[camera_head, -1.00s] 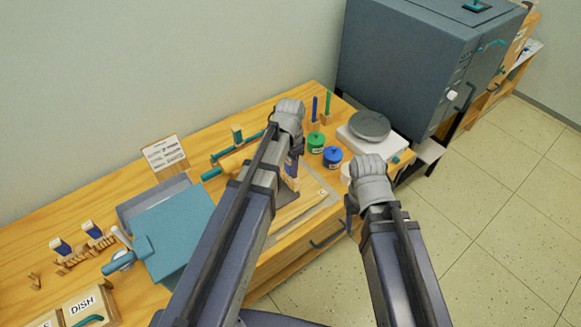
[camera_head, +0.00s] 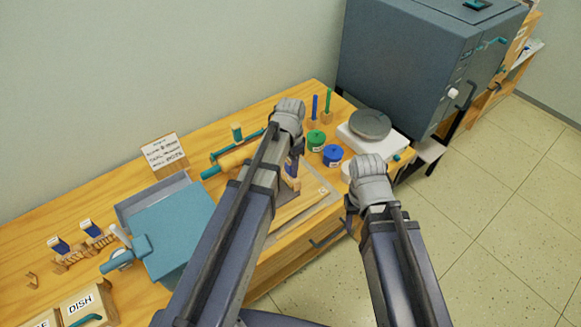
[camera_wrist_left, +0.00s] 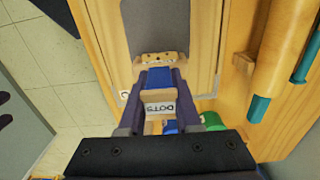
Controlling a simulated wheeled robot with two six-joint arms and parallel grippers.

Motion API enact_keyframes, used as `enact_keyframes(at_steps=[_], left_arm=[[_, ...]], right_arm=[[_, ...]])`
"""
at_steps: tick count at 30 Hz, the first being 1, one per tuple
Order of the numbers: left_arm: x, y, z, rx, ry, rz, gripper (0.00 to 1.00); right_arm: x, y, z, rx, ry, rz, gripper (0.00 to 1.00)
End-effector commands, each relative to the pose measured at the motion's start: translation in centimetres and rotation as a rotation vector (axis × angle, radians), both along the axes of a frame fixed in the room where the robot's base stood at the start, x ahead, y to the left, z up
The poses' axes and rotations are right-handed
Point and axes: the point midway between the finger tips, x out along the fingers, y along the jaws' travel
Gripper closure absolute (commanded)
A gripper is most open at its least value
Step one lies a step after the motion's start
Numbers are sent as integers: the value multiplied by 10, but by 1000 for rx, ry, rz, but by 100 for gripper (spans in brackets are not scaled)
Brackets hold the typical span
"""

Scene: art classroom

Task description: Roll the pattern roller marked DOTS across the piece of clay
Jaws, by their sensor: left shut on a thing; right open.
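The pattern roller (camera_wrist_left: 157,78) has a blue handle, a DOTS label on its near end and a pale, dotted wooden end. My left gripper (camera_wrist_left: 155,80) is shut on it. In the head view the roller (camera_head: 291,182) shows partly beside my left arm, under the left gripper (camera_head: 292,165). A flat blue-grey slab, apparently the clay (camera_wrist_left: 155,25), lies on a wooden board (camera_wrist_left: 198,45) just beyond the roller. I cannot tell whether roller and slab touch. My right gripper (camera_head: 350,212) is open and empty at the table's front edge, right of the board.
A wooden rolling pin with teal handles (camera_head: 238,158) lies behind the board. Green (camera_head: 315,140) and blue (camera_head: 332,155) jars and a grey wheel (camera_head: 370,125) stand right. A blue press-like box (camera_head: 175,228) and a sign (camera_head: 164,153) are left.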

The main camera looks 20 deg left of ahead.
Motion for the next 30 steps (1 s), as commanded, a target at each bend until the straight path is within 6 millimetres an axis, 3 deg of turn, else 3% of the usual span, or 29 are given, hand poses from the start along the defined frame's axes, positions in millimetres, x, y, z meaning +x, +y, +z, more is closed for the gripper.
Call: enact_keyframes(at_steps=[16,30], left_arm=[[3,-3,2,0,0,0,100],[-8,7,-2,0,0,1,100]], right_arm=[[0,0,2,0,0,0,50],[0,0,-2,0,0,0,50]])
